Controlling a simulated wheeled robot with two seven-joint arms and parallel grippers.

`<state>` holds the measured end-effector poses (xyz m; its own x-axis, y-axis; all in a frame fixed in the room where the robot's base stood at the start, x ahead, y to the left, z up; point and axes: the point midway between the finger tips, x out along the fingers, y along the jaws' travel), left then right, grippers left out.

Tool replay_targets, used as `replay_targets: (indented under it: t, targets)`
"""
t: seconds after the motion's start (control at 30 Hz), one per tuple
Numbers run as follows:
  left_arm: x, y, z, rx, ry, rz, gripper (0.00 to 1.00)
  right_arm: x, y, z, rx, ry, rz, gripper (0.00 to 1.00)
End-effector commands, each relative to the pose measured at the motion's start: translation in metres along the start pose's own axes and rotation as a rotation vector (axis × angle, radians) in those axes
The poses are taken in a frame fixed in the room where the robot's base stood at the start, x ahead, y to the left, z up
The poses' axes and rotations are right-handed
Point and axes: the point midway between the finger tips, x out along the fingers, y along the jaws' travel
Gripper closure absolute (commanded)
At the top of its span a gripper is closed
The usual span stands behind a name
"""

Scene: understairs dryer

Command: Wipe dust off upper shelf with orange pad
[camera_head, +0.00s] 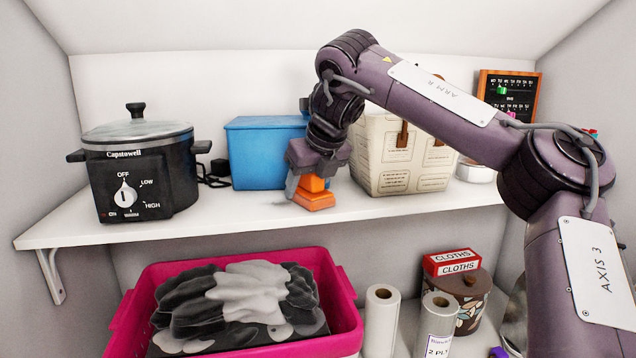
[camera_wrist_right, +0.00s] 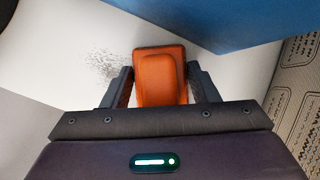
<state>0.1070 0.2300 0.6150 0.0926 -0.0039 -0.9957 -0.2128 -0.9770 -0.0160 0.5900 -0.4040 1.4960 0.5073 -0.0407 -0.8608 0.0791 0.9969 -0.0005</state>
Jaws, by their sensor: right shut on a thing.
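My right gripper (camera_head: 308,178) is shut on the orange pad (camera_head: 313,199), gripping it by its raised handle block. The pad is on or just above the white upper shelf (camera_head: 250,215), near the blue bin. In the right wrist view the orange pad (camera_wrist_right: 160,78) sits between the two fingers of my right gripper (camera_wrist_right: 160,90). A dark speckled patch of dust (camera_wrist_right: 103,64) lies on the shelf just left of the pad there. A faint grey trace of the dust (camera_head: 284,204) shows left of the pad in the head view. My left gripper is not in view.
A black slow cooker (camera_head: 140,165) stands on the shelf's left. A blue bin (camera_head: 262,150) and a cream patterned box (camera_head: 400,155) stand behind the pad. Below are a pink basket (camera_head: 345,300) of cloths, paper rolls (camera_head: 381,315) and a tin (camera_head: 468,300). The shelf front is clear.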

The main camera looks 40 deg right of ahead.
Motion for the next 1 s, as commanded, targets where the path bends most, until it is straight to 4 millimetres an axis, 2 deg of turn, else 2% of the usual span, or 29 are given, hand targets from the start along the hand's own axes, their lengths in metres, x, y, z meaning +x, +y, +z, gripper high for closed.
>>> replay_targets:
  t: [0.27, 0.6, 0.83, 1.0]
  targets:
    - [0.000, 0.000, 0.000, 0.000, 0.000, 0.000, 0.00, 0.003, 0.011, 0.003, -0.003, 0.005, 0.000, 0.74]
    - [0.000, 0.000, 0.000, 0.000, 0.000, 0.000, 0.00, 0.007, 0.037, 0.012, -0.003, 0.004, 0.000, 0.74]
    - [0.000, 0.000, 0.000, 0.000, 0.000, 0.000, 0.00, 0.007, 0.043, 0.015, -0.002, 0.001, 0.000, 0.74]
    - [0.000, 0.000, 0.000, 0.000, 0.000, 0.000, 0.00, 0.010, 0.056, 0.019, -0.003, 0.002, 0.001, 0.74]
